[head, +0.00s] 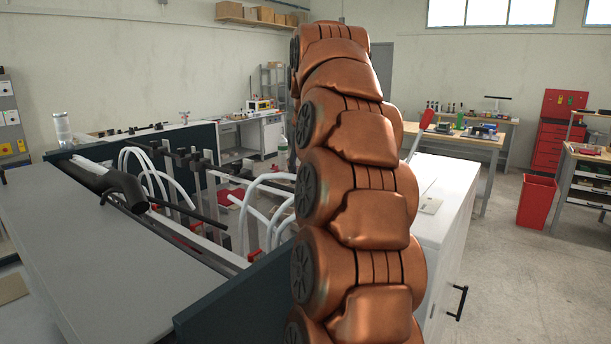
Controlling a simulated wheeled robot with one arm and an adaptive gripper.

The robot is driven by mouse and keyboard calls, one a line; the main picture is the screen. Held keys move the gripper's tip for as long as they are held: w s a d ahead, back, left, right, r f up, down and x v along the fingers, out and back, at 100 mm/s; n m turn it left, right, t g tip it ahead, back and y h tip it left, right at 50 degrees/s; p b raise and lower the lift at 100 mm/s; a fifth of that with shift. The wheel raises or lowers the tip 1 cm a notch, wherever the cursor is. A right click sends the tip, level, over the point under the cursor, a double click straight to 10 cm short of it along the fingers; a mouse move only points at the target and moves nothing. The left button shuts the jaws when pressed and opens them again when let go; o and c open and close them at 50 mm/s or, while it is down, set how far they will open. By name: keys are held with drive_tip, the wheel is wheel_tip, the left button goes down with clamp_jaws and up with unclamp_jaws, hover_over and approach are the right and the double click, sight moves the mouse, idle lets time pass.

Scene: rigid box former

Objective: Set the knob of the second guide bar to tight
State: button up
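The box former (222,285) stands at the left, with dark side panels and an open middle full of rails, posts and white hoses. Dark bars (192,212) run across its inside; I cannot tell which one is the second guide bar. A small red part (254,255) shows low near the front panel, and other red bits lie deeper inside. They are too small to tell whether one is the knob or how it is set. My copper-coloured arm rises in front and hides the machine's right side. My gripper is not visible.
A grey flat top (95,275) borders the machine at the left. A white cabinet (450,215) stands right of my arm. A red bin (536,202) and workbenches are farther right, with open floor between.

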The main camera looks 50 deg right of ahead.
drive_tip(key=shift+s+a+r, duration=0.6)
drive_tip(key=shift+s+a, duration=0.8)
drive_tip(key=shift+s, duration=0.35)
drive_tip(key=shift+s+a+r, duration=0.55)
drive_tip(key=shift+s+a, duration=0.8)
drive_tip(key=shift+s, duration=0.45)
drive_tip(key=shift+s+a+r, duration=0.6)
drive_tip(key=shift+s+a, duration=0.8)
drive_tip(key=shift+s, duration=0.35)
